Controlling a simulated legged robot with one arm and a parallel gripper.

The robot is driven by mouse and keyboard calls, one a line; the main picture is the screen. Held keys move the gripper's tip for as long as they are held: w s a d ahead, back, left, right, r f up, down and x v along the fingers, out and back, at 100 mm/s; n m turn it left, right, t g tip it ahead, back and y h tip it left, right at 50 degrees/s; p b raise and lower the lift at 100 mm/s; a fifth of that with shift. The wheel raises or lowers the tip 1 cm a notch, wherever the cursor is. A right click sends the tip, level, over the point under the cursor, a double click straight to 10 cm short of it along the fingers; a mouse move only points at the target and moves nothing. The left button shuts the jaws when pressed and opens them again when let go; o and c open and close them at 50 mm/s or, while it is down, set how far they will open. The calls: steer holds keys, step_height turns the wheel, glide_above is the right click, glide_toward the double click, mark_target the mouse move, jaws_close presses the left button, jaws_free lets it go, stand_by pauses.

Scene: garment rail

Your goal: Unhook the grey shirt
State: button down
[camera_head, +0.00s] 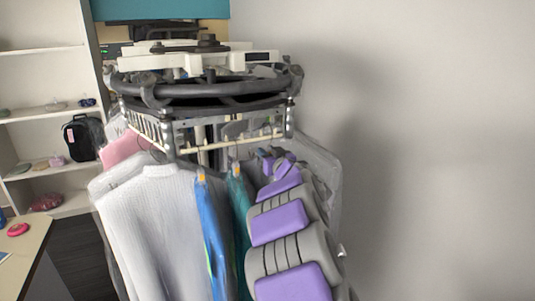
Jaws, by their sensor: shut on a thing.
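A pale grey-white knitted shirt (155,215) hangs at the front left of the garment rail (236,144). A darker grey garment (322,172) hangs at the right, partly behind my arm; I cannot tell for sure which one is the grey shirt. My arm reaches up and away from the lower right to the rail. My gripper (268,157) is at its far end, small and partly hidden, just below the rail's bar and right of the teal garment. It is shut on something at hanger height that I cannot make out.
A blue garment (213,235) and a teal garment (239,215) hang between the pale shirt and my arm. A pink garment (124,148) hangs behind at left. Shelves (45,108) and a table (25,245) stand at left. The plain wall (450,130) fills the right.

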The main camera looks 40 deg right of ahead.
steer(key=shift+v, duration=1.1)
steer(key=shift+s+a+r+p, duration=0.2)
steer(key=shift+s+p, duration=0.1)
steer(key=shift+s, duration=0.3)
steer(key=shift+f+p+v, duration=0.2)
steer(key=shift+p+v, duration=0.2)
steer(key=shift+v, duration=1.35)
steer(key=shift+s, duration=0.15)
